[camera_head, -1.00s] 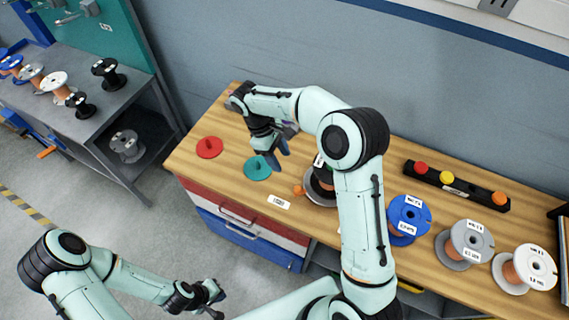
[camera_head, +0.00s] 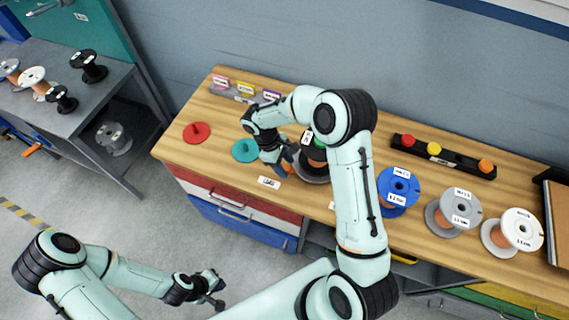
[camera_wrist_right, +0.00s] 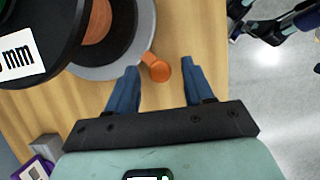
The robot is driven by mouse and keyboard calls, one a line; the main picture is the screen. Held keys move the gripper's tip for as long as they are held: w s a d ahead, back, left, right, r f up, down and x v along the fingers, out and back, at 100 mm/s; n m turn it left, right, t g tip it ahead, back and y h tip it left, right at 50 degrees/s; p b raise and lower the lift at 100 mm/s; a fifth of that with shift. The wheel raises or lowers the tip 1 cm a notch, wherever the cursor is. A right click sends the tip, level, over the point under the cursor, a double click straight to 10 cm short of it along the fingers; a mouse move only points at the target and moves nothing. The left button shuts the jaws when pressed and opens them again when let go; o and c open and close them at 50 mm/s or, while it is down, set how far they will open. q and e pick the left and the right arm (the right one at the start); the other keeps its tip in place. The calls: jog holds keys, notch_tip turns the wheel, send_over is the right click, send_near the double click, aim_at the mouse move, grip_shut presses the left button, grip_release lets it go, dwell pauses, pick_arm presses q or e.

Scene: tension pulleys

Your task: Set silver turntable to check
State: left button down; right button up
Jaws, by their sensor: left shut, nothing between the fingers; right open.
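The silver turntable (camera_wrist_right: 138,62) is a grey disc with an orange knob (camera_wrist_right: 157,67) at its rim. A spool with a black flange (camera_wrist_right: 40,35) and copper-coloured winding stands on it. In the head view my right arm partly hides the turntable (camera_head: 313,179). My right gripper (camera_wrist_right: 159,63) is open, its blue fingers on either side of the knob; whether they touch it cannot be told. It also shows in the head view (camera_head: 285,160). My left gripper (camera_head: 212,289) is shut and empty, low in front of the bench.
A red disc (camera_head: 196,132) and teal disc (camera_head: 245,151) lie left on the bench. A white label (camera_head: 269,181) lies near the front edge. Blue (camera_head: 398,190), grey (camera_head: 455,212) and white (camera_head: 512,234) spools stand right, before a black bar (camera_head: 440,157) with coloured buttons.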

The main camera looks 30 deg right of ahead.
grip_shut()
jog(key=shift+f, duration=0.1)
